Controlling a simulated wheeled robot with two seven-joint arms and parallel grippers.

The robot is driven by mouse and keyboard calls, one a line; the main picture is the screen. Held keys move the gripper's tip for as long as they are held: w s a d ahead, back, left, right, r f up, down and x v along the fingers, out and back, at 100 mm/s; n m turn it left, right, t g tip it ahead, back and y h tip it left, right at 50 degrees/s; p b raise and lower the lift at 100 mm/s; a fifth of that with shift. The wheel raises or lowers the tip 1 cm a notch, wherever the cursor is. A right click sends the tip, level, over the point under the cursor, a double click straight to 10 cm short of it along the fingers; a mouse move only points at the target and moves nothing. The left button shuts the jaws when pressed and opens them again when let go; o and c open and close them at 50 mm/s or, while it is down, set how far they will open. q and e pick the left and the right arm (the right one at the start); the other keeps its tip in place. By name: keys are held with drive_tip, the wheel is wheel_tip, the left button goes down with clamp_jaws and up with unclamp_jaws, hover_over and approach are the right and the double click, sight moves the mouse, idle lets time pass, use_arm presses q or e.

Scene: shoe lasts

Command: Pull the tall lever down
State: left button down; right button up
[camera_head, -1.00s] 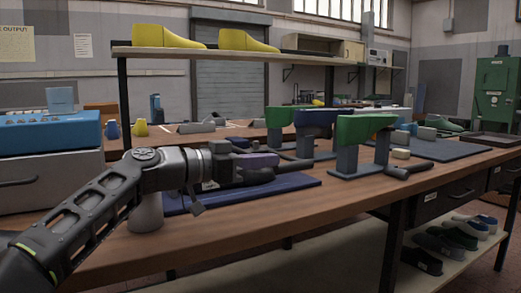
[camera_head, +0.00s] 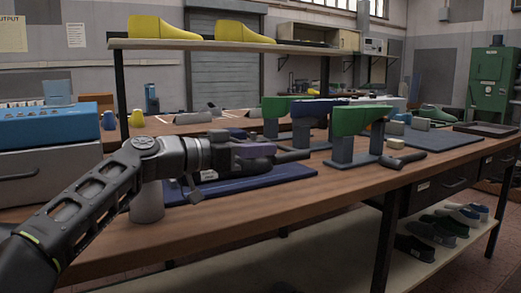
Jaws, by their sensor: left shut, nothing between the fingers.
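My left gripper (camera_head: 264,164) reaches in from the left over the dark blue mat (camera_head: 283,172) on the wooden bench. It is dark, level, and shut with nothing between its fingers. A purple-grey block (camera_head: 254,150) shows just above it; I cannot tell whether they touch. A dark rounded bar (camera_head: 293,156) shows just right of the fingertips. I cannot make out an upright tall lever for certain; it may be hidden by my gripper and wrist. My right gripper is not in view.
Green and blue shoe lasts (camera_head: 362,119) stand on grey posts to the right. A dark-handled tool (camera_head: 404,160) lies near the bench's front edge. A blue-topped box (camera_head: 40,125) is at left. Yellow lasts (camera_head: 163,28) sit on the shelf above. The bench front (camera_head: 290,202) is clear.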

use_arm(q)
drive_tip(key=s+a+r, duration=0.3)
drive_tip(key=s+a, duration=0.3)
drive_tip(key=a, duration=0.2)
drive_tip(key=shift+s+a+r+b, duration=0.15)
drive_tip(key=shift+s+r+b, duration=0.05)
drive_tip(key=shift+s+b, duration=0.2)
